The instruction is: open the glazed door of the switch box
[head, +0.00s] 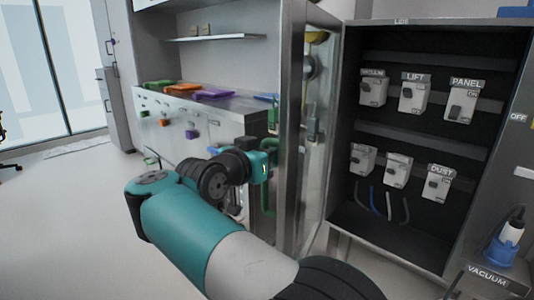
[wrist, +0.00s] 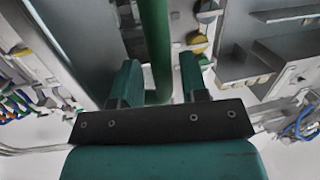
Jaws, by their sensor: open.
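The switch box (head: 432,135) stands at the right in the head view, with its dark inside and several switches in plain sight. Its glazed door (head: 317,130) stands swung out at the left side of the box, seen nearly edge-on. A green bar handle (head: 269,197) is on the door's outer side, partly hidden by my wrist. In the wrist view my gripper (wrist: 160,70) is open, with one teal finger on each side of the green handle (wrist: 155,35). Gaps show between the bar and the fingers.
A grey bench (head: 215,108) with coloured items on top stands behind my arm, left of the door. A shelf (head: 222,38) hangs above it. A blue plug (head: 503,243) is at the lower right. The floor (head: 60,220) at left is clear.

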